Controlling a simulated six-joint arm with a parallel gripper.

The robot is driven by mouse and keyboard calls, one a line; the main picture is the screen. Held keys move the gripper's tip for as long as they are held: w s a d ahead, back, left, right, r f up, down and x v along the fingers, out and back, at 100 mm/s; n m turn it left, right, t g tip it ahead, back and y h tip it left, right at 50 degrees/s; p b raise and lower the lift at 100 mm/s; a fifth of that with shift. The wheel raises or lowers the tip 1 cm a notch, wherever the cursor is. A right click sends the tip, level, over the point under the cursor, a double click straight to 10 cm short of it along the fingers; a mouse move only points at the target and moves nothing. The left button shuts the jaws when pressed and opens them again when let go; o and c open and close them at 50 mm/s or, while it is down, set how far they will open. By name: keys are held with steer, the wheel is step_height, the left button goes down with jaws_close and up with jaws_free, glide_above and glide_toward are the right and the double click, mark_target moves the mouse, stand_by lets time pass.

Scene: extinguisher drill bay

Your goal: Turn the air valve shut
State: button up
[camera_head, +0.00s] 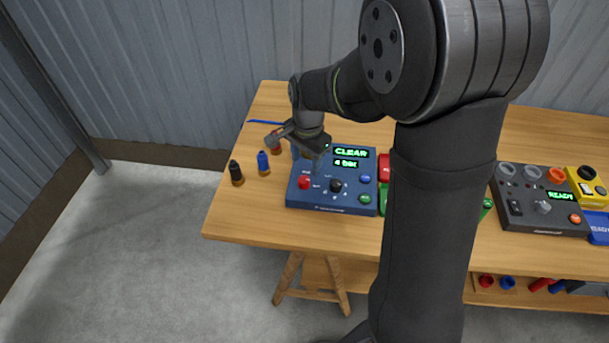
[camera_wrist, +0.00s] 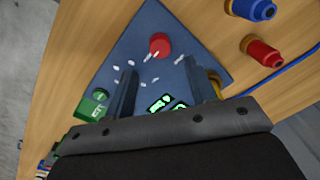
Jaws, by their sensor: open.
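The blue control box (camera_head: 318,207) stands on the wooden bench with lit displays reading CLEAR and 4 bar. Its face carries a red button (camera_head: 304,182), a black knob (camera_head: 336,186) with marks around it, and blue and green buttons at the right. My gripper (camera_head: 308,160) is open over the box's back left part. In the wrist view its two fingers (camera_wrist: 160,80) point at the box face, with the red button (camera_wrist: 160,45) beyond them. A yellow part (camera_wrist: 215,84) shows partly behind the right finger. I cannot tell which part is the air valve.
Black (camera_head: 236,173), blue (camera_head: 262,163) and red (camera_head: 277,146) fittings stand left of the box, near a blue cable (camera_head: 264,122). My arm hides the bench's middle.

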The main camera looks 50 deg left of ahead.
mark_target(304, 179)
step_height(304, 179, down, 7)
steer(key=shift+a+r, duration=0.1)
steer(key=shift+a, duration=0.05)
steer(key=c, duration=1)
